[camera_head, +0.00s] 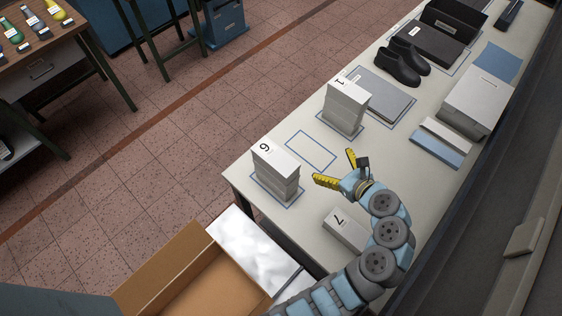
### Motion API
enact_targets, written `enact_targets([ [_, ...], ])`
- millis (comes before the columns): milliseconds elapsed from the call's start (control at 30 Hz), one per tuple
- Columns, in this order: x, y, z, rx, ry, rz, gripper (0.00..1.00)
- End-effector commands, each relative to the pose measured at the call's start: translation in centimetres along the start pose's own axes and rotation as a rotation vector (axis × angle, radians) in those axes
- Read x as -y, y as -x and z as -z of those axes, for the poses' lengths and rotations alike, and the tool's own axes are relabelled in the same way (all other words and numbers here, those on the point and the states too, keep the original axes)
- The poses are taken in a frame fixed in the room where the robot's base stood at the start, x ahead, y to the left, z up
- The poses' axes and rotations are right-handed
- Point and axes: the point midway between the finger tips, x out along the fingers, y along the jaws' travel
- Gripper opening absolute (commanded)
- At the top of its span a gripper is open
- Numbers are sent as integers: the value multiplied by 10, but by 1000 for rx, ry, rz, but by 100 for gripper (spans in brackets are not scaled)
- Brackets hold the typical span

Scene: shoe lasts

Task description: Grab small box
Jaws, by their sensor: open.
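Several pale boxes stand on the light table, and I cannot tell which one the task calls the small box. A tall stack of boxes (278,178) with a "6" on top stands at the table's near left corner. Another stack (345,110) with a "1" on top stands further back. A low box (345,232) marked "7" lies in front, partly hidden behind my arm. My gripper (338,170) is open and empty, its yellow fingers spread. It is right of the "6" stack, beyond the "7" box, and appears apart from both.
The table (390,133) has an empty outlined rectangle (310,151) between the stacks. Black shoes (403,62), a grey flat box (383,93) and a larger pale box (477,100) stand further back. An open cardboard box (205,275) is at the lower left.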

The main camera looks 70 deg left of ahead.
Motion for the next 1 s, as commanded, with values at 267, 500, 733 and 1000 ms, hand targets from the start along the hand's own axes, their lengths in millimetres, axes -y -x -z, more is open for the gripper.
enact_targets([
  [267, -54, 0, -22, -11, -38, -238, 100],
  [500, -64, -17, -23, -12, -42, -262, 100],
  [733, -72, -50, -22, -11, -41, -261, 100],
  [1000, -83, -88, -23, -15, -44, -263, 100],
])
